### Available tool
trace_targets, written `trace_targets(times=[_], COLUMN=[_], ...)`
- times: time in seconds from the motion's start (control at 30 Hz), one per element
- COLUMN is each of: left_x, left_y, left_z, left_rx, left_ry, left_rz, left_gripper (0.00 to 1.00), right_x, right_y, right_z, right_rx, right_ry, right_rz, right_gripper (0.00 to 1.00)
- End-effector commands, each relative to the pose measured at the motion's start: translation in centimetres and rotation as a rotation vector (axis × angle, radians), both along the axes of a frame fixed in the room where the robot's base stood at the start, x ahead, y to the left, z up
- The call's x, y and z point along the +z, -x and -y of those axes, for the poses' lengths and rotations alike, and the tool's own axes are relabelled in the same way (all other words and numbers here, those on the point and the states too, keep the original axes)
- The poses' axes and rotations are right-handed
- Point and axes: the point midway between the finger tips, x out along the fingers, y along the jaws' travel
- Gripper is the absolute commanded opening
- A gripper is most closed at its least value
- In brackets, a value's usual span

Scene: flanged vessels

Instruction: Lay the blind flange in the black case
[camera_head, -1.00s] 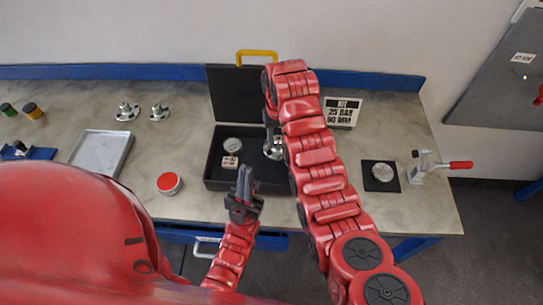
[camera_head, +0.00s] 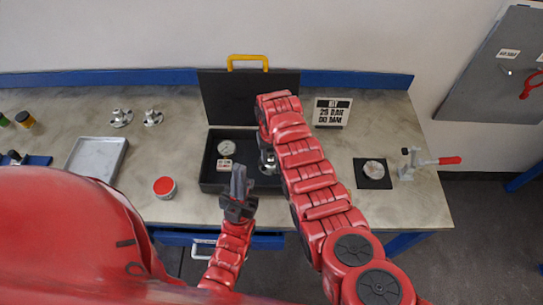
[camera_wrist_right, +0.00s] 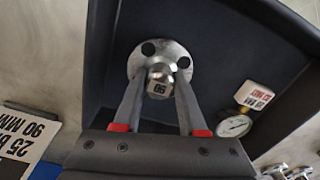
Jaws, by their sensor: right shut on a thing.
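The black case (camera_head: 212,180) stands open on the bench, its lid raised at the back with a yellow handle. My right gripper (camera_wrist_right: 157,85) is shut on the knob of the blind flange (camera_wrist_right: 140,62), a round metal disc with dark holes and a "90" mark on the knob. The flange (camera_head: 268,166) also shows in the head view, over the right part of the case, partly hidden by my right arm. Whether it touches the case floor cannot be told. My left gripper (camera_head: 239,180) points up in front of the case; its finger gap is unclear.
A sign (camera_head: 331,112) stands right of the lid. A dark square pad with a metal disc (camera_head: 374,169) and a red-handled clamp (camera_head: 409,164) are further right. A red-lidded tin (camera_head: 164,187) stands left.

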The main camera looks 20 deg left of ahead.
Motion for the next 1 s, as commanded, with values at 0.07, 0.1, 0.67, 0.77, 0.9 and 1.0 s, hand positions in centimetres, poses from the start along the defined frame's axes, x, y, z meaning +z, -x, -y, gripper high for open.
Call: trace_targets(times=[0.07,0.1,0.67,0.77,0.9,1.0], left_x=[-0.2,-0.3,0.1,-0.2,-0.8,-1.5], left_y=[0.0,0.0,0.0,0.0,0.0,0.0], left_z=[0.0,0.0,0.0,0.0,0.0,0.0], left_rx=[0.0,0.0,0.0,0.0,0.0,0.0], left_ry=[0.0,0.0,0.0,0.0,0.0,0.0], left_rz=[0.0,0.0,0.0,0.0,0.0,0.0], left_gripper=[0.0,0.0,0.0,0.0,0.0,0.0], right_x=[-0.1,-0.3,0.1,0.4,1.8,3.3], right_y=[-0.1,-0.1,0.0,-0.1,-0.2,-0.2], right_z=[0.0,0.0,0.0,-0.1,-0.1,-0.1], right_rx=[0.0,0.0,0.0,0.0,0.001,0.0], right_ry=[-0.001,-0.001,0.0,-0.002,-0.003,-0.004], right_rz=[0.002,0.002,0.0,0.003,0.005,0.006], right_gripper=[0.0,0.0,0.71,0.71,0.71,0.71])
